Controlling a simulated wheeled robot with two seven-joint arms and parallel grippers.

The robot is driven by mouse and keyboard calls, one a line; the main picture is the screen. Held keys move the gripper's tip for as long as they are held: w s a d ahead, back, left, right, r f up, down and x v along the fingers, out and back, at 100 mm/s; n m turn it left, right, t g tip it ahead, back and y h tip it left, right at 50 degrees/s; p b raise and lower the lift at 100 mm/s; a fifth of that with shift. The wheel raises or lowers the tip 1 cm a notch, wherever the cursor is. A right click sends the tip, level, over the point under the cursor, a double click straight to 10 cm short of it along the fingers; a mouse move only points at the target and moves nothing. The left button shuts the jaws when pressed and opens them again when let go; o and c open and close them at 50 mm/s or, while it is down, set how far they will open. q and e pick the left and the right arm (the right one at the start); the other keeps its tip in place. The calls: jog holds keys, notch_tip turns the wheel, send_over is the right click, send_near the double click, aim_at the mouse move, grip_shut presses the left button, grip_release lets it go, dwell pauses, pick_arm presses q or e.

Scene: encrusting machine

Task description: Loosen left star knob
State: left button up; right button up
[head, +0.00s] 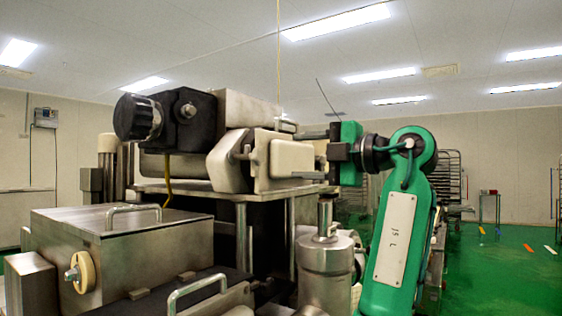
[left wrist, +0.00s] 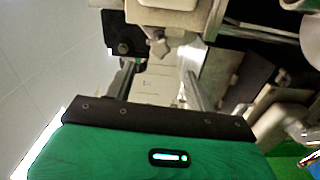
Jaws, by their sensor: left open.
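My left gripper (head: 311,155) is at the right end of the machine's upper head, pointing left. Its two fingers are apart. In the left wrist view the gripper (left wrist: 158,68) is also open, with nothing held between its fingers. A grey star-shaped knob (left wrist: 159,46) shows just ahead of the fingertips, roughly midway between them, under a pale block (left wrist: 168,14). I cannot tell whether the fingers touch it. In the head view I cannot clearly make out this knob near the gripper. My right gripper is not in view.
The steel machine head with a pale clamp block (head: 291,158) stands close to the fingers. A black ribbed knob (head: 138,117) is at its far left. A steel box with a handle (head: 133,212) and a steel cylinder (head: 325,268) stand below. Green floor (head: 500,270) is open at right.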

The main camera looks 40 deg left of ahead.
pick_arm(q)
jog(key=d, duration=0.5)
jog(key=shift+w, duration=0.25)
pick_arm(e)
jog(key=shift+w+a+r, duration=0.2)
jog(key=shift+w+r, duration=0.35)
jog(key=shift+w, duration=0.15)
